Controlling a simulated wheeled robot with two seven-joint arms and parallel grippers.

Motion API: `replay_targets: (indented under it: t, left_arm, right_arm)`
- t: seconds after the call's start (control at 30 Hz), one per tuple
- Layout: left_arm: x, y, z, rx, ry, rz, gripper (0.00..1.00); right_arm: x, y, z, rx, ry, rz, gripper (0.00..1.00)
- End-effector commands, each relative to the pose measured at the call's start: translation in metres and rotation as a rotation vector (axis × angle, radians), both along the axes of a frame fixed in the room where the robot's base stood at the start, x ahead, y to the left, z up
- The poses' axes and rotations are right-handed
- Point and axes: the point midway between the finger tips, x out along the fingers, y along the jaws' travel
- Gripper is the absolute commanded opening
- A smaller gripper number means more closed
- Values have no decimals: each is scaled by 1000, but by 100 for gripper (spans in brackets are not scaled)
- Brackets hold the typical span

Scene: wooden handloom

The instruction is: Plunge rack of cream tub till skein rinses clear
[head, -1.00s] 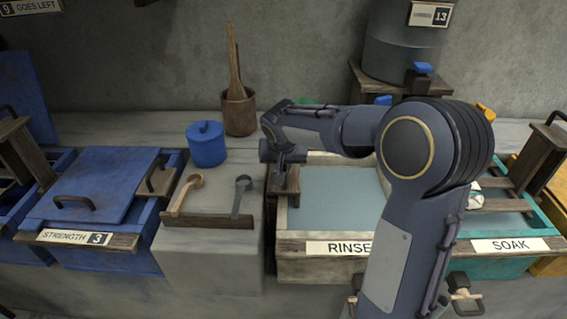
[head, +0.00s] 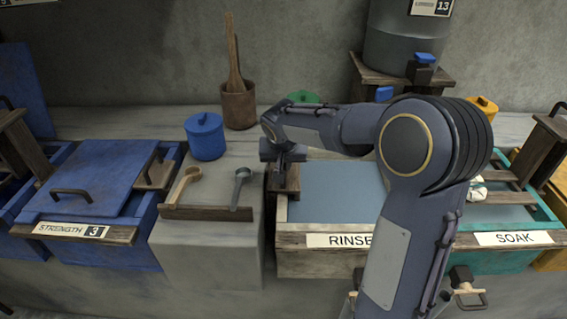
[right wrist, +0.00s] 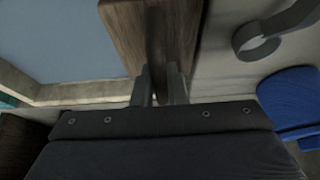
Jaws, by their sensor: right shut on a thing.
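The cream tub (head: 300,240), labelled RINSE, stands at the middle of the bench with blue-grey liquid (head: 335,190) in it. No skein shows in the cream tub; the liquid and my right arm hide what is below and part of the right side. My left gripper is out of view.
The teal SOAK tub (head: 480,215) stands to the right, with slats and a small white bundle (head: 477,188). Left are two ladles on a wooden holder (head: 205,212), a blue lidded pot (head: 205,137) and a blue lidded vat (head: 95,180). A grey barrel (head: 405,45) stands behind.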

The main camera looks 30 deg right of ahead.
Motion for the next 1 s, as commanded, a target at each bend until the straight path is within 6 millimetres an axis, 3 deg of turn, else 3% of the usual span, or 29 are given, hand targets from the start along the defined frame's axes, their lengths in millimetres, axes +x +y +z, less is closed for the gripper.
replay_targets:
  t: [0.03,0.47,1.0]
  left_arm:
    - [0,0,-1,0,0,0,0]
    - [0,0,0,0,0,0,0]
    - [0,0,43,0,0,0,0]
  right_arm:
    - [-4,0,-7,0,19,-3,0]
    - [-4,0,-5,0,20,-4,0]
    - [-2,-1,53,-1,7,-2,0]
